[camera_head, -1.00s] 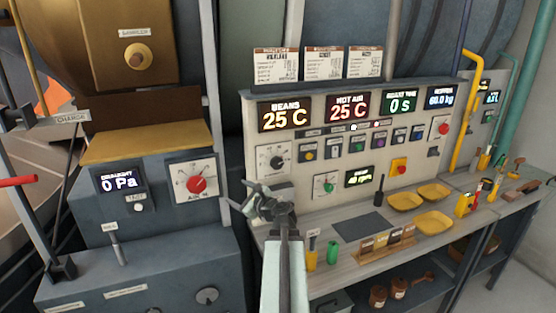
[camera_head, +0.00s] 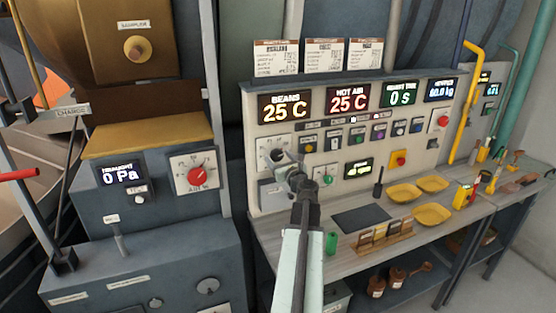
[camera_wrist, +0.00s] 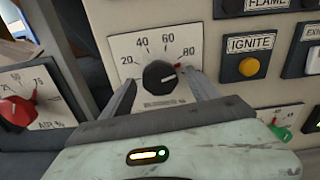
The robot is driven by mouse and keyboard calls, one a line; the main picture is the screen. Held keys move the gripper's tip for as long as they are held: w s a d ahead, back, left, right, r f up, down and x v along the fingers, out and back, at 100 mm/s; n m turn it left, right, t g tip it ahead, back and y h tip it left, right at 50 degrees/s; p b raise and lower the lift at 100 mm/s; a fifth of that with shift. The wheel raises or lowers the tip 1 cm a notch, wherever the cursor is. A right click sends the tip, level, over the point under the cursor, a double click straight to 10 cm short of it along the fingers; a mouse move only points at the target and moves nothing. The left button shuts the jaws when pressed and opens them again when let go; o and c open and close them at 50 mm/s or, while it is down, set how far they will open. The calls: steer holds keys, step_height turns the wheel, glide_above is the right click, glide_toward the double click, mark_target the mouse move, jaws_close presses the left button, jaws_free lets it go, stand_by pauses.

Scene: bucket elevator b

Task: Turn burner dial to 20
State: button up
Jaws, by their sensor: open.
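The burner dial (camera_wrist: 160,76) is a round black knob on a white plate with a scale marked 20, 40, 60 and 80. Its light mark seems to point to the right, near the 80 end, beside a small red spot. My gripper (camera_wrist: 164,86) is open in the wrist view, its two fingers on either side of the knob and low across the plate. I cannot tell whether they touch the knob. In the head view my gripper (camera_head: 284,164) covers part of the dial plate (camera_head: 264,146).
A yellow IGNITE button (camera_wrist: 249,67) sits right of the dial, with a green knob (camera_wrist: 281,132) below it. A red AIR knob (camera_wrist: 16,111) is at the left. The bench below holds yellow trays (camera_head: 403,193) and a small card rack (camera_head: 385,237).

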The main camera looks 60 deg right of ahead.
steer(key=c, duration=1.2)
steer(key=shift+a, duration=0.2)
steer(key=shift+c, duration=0.8)
steer(key=shift+d, duration=0.15)
steer(key=shift+d, duration=0.1)
